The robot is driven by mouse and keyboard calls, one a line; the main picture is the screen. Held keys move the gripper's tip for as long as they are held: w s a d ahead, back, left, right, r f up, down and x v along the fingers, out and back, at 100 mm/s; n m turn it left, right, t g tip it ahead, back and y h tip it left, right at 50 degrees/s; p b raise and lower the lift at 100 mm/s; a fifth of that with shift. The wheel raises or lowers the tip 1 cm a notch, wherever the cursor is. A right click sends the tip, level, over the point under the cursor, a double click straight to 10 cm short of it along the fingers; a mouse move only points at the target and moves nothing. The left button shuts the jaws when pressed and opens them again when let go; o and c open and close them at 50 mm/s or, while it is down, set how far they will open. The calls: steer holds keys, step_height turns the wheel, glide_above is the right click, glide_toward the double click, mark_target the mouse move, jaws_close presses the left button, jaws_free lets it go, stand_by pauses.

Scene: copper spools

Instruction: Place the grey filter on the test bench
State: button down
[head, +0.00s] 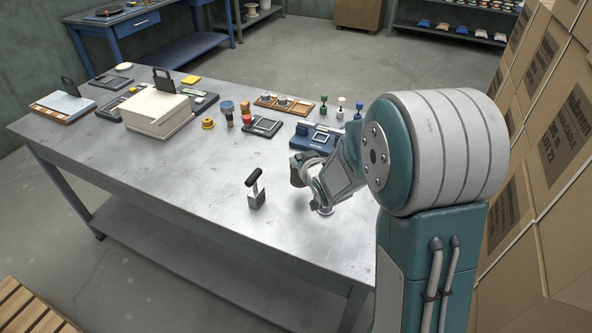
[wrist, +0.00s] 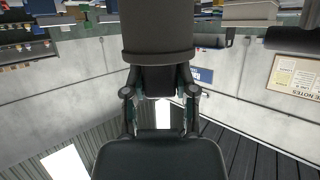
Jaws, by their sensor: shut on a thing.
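My gripper (wrist: 160,84) is shut on a dark grey cylindrical thing (wrist: 158,28), which I take to be the grey filter. It fills the top middle of the wrist view, beyond the fingers, and shows a darker band at its near end. In the head view a dark brownish-grey part of it (head: 296,176) shows at the left of my gripper (head: 305,174), above the metal table. My arm hides much of this area. A blue device (head: 313,139) stands just behind the gripper; I cannot tell whether it is the test bench.
A cream box (head: 156,110), black trays and small knobbed parts line the far side. Cardboard boxes (head: 560,130) are stacked at right. The left front tabletop is clear.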

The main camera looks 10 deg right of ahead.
mark_target(296, 181)
steer(key=shift+w+a+f, duration=0.25)
steer(key=shift+w+f, duration=0.45)
steer(key=shift+f, duration=0.25)
step_height(296, 181, down, 3)
steer(key=shift+w+a+f, duration=0.1)
steer(key=shift+f, duration=0.05)
steer(key=shift+c, duration=2.1)
jaws_free()
